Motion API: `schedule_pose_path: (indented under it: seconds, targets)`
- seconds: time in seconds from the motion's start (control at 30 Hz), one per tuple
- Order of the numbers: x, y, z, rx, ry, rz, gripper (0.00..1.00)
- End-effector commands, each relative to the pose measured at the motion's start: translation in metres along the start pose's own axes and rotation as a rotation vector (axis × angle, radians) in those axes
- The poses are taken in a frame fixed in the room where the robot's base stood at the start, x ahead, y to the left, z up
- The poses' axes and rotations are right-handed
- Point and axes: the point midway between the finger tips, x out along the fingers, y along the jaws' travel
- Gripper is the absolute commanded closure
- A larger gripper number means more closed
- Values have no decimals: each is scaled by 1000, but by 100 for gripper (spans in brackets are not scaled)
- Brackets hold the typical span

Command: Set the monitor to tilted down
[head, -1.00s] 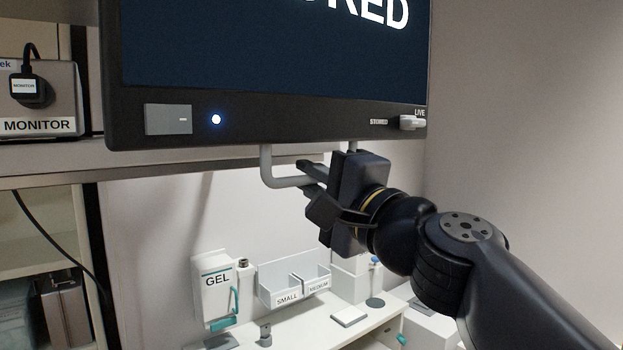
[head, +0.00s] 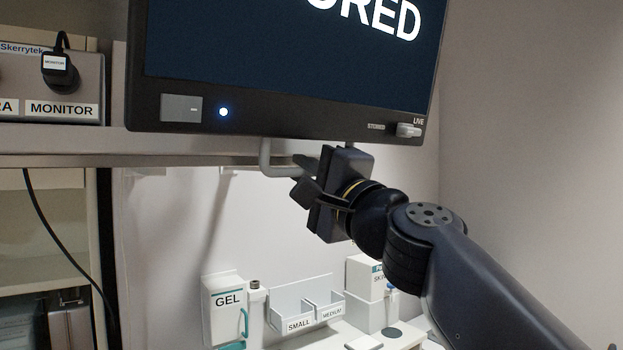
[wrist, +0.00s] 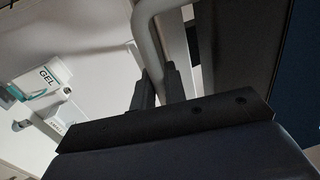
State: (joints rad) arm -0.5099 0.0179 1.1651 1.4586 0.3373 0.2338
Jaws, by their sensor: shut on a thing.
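The monitor (head: 290,119) hangs at the top of the head view, with a dark screen, white letters, a grey button and a lit blue-white light on its lower bezel. A grey bar handle (head: 265,160) runs below its lower edge. My gripper (head: 305,177) is shut on this handle, and its fingers hide part of the bar. In the wrist view the handle (wrist: 147,40) comes down between my two fingers (wrist: 160,95). The monitor's dark edge (wrist: 250,50) is at the right there. A slider marked STORED and LIVE (head: 408,130) sits at the bezel's right.
A box labelled MONITOR (head: 60,85) with a plugged cable stands on a shelf at the left. Below are a GEL dispenser (head: 224,310) and bins labelled SMALL and MEDIUM (head: 300,325). A bare wall (head: 530,130) fills the right side.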

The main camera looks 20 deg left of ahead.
Motion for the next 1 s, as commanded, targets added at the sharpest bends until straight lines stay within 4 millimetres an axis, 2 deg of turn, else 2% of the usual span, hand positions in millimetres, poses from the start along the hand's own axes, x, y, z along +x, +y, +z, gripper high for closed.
schedule_pose_path:
  seconds: [0.17, 0.2, 0.4, 0.63, 0.73, 0.87, 1.0]
  targets:
    - [0, 0, 0, 0, 0, 1, 100]
    - [0, 0, 0, 0, 0, 1, 84]
    - [-1, 0, 0, 0, 0, 1, 70]
    - [-2, 0, 0, 0, 0, 1, 70]
    - [-9, 2, 0, -1, 1, 1, 70]
    - [-29, 3, 0, -2, 1, 0, 70]
    - [-57, 3, -1, -2, 3, -1, 70]
